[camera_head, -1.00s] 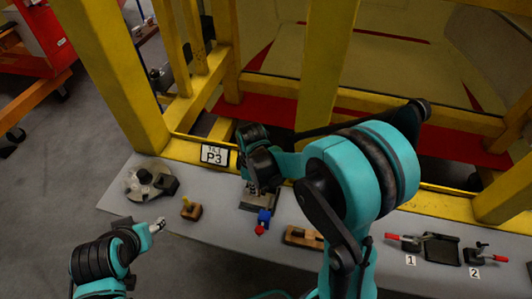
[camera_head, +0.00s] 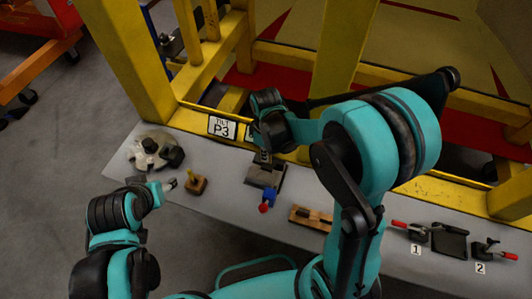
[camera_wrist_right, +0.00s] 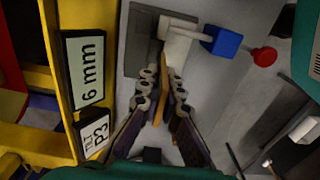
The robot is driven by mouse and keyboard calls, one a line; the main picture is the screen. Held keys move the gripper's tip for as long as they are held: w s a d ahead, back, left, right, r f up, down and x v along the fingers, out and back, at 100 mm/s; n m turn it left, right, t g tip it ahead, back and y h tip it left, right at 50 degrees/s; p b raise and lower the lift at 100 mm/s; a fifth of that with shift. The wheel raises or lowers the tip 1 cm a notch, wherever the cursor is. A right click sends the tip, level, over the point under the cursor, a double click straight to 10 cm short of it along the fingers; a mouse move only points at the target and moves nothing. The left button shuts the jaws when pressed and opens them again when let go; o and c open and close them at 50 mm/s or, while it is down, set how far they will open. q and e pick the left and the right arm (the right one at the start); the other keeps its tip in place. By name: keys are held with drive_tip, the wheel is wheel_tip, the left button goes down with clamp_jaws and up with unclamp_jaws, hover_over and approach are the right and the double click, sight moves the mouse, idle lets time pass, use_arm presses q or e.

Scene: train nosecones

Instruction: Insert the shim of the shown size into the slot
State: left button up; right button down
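A thin tan shim (camera_wrist_right: 177,82) stands between the fingers of my right gripper (camera_wrist_right: 162,92), which is shut on it. In the head view the right gripper (camera_head: 263,155) is over the grey fixture (camera_head: 254,177). In the wrist view the shim's far end meets a pale block (camera_wrist_right: 178,42) of the fixture; I cannot tell whether it is in the slot. A blue part (camera_head: 268,194) and a red knob (camera_head: 264,208) are on the fixture's near side. A sign (camera_wrist_right: 85,68) reads 6 mm. My left gripper (camera_head: 172,184) is at the left, its opening too small to judge.
A round holder (camera_head: 152,150) and a small wooden block with a yellow top (camera_head: 196,184) are on the left of the grey table (camera_head: 225,212). A wooden block (camera_head: 311,217) lies right of the fixture. Red-handled clamps (camera_head: 408,230) stand farther right. Yellow posts (camera_head: 125,60) rise behind.

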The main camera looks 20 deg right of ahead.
drive_tip(key=b, duration=0.4)
hover_over(266, 166)
drive_tip(key=s, duration=0.2)
drive_tip(key=shift+w+a+f, duration=0.1)
drive_tip(key=shift+a+f, duration=0.05)
drive_tip(key=shift+f, duration=1)
drive_tip(key=shift+w+a+f, duration=0.1)
drive_tip(key=shift+f, duration=1)
drive_tip(key=shift+f+b, duration=1.8)
drive_tip(key=shift+f, duration=0.15)
drive_tip(key=shift+r, duration=0.2)
drive_tip(key=shift+r+p, duration=1.2)
drive_tip(key=shift+r, duration=0.3)
drive_tip(key=shift+b, duration=0.3)
drive_tip(key=shift+f+b, duration=0.8)
drive_tip(key=shift+f, duration=0.15)
